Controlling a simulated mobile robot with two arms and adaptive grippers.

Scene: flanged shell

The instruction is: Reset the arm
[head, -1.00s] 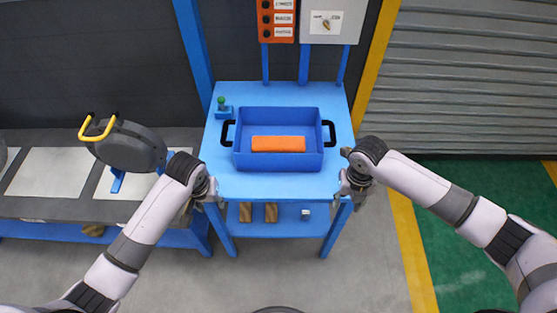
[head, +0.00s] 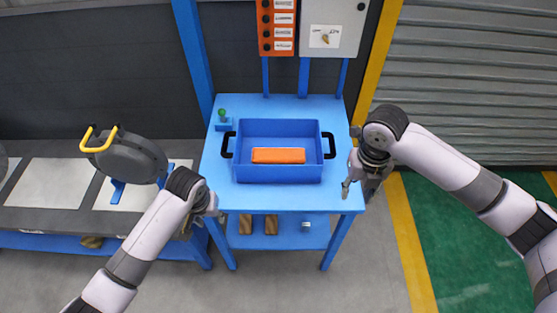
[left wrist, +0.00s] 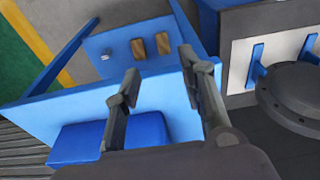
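My left gripper (head: 197,228) hangs at the table's front left corner in the head view. In the left wrist view its two fingers (left wrist: 158,70) stand apart with nothing between them. My right gripper (head: 357,191) points down over the table's right edge, right of the blue bin; its fingers look apart and empty. The grey flanged shell (head: 136,163) with yellow handles is on the left bench, left of my left gripper. Its round flange also shows in the left wrist view (left wrist: 288,100).
A blue table (head: 285,201) carries a blue bin (head: 279,131) with black handles, holding an orange block (head: 278,155). A green button (head: 222,114) is at the back left. Wooden blocks (head: 245,224) lie on the lower shelf. The green floor (head: 450,240) at right is clear.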

